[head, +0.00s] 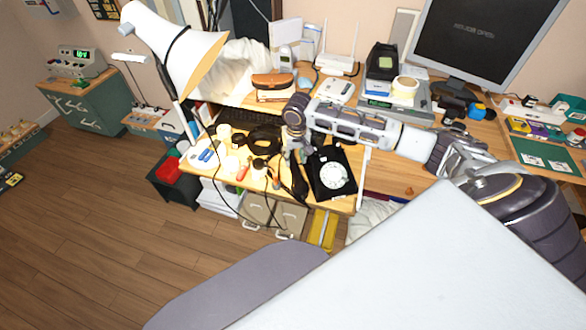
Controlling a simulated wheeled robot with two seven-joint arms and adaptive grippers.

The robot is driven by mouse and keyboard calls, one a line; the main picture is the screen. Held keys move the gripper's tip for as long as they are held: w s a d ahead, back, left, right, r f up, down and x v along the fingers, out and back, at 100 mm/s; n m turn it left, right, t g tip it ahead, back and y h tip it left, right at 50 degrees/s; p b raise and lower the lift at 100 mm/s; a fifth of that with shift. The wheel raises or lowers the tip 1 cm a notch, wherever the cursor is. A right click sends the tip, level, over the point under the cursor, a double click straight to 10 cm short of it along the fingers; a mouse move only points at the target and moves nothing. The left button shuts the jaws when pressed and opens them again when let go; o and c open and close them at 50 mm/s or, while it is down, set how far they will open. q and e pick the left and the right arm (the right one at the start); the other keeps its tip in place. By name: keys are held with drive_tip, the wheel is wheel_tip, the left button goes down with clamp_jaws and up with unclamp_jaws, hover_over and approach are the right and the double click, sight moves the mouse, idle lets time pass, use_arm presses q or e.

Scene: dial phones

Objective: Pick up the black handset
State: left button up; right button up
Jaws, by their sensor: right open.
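The black dial phone (322,187) with a white dial sits near the front right of the cluttered wooden desk. The black handset (298,184) looks like a long dark shape just left of the phone body, lying off it. My right gripper (299,155) reaches in from the right and points down over the far end of the handset. It is open; its fingers are small here, and I cannot tell whether they touch the handset. My left gripper is not in view.
Black coiled items (264,138) and several small pale and coloured objects crowd the desk left of the phone. A white lamp (172,50) leans over the left side. A monitor (484,38) and tape dispenser stand at the back right.

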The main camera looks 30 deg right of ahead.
sight(293, 163)
drive_tip(key=shift+f, duration=0.25)
drive_tip(key=shift+w+f, duration=0.2)
drive_tip(key=shift+f, duration=0.55)
drive_tip(key=f, duration=0.1)
drive_tip(key=f+b, duration=0.1)
drive_tip(key=shift+w+f, duration=0.25)
drive_tip(key=shift+f, duration=0.55)
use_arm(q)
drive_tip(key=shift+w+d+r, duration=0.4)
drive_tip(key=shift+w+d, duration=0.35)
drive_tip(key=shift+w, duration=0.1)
use_arm(e)
clamp_jaws()
